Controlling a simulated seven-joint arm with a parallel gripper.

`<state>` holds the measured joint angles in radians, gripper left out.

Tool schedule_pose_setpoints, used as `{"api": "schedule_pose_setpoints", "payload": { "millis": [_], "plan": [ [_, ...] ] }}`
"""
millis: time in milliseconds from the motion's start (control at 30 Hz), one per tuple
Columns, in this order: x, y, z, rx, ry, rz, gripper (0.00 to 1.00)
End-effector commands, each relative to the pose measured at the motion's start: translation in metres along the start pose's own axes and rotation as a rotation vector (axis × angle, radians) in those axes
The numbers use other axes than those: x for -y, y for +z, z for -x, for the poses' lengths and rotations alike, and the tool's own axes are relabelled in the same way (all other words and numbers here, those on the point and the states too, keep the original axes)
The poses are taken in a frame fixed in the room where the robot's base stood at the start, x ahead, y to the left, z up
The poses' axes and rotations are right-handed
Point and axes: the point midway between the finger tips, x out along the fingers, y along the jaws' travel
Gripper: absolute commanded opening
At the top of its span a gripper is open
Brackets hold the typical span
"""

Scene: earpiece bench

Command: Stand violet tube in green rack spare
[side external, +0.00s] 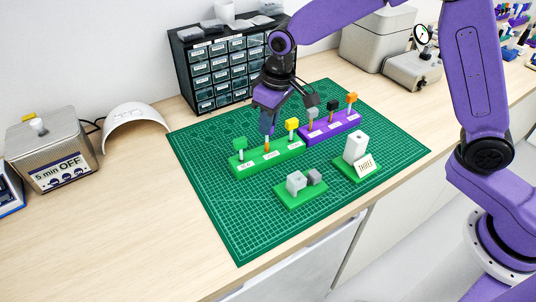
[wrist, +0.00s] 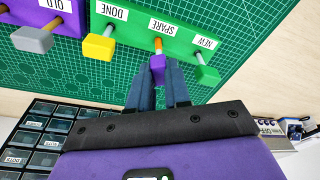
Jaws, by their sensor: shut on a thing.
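The green rack (side external: 270,166) lies on the cutting mat; in the wrist view (wrist: 135,40) its places read NEW, SPARE and DONE. My gripper (side external: 268,131) is over the middle of this rack, pointing down. In the wrist view my gripper (wrist: 158,82) is shut on the violet tube (wrist: 157,68) by its violet cap. The tube's orange stem points at the rack by the SPARE label, at or in the middle place; I cannot tell how deep. A green-capped tube (side external: 240,144) stands at NEW and a yellow-capped tube (side external: 292,125) at DONE.
A purple rack (side external: 330,127) with grey-, black- and orange-capped tubes adjoins the green rack. In front are a green base with grey blocks (side external: 295,183) and a white block on a labelled stand (side external: 355,147). A drawer cabinet (side external: 220,72) stands behind.

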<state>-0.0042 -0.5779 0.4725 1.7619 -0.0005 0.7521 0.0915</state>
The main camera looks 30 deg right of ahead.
Motion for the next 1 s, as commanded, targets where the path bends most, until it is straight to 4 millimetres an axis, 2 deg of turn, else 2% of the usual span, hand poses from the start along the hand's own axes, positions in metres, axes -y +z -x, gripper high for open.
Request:
{"api": "schedule_pose_setpoints", "payload": {
  "millis": [967,1000],
  "plan": [
    [0.000,0.003,-0.014,0.001,0.000,0.000,0.00],
    [0.000,0.002,-0.014,0.001,0.000,0.000,0.24]
  ]
}}
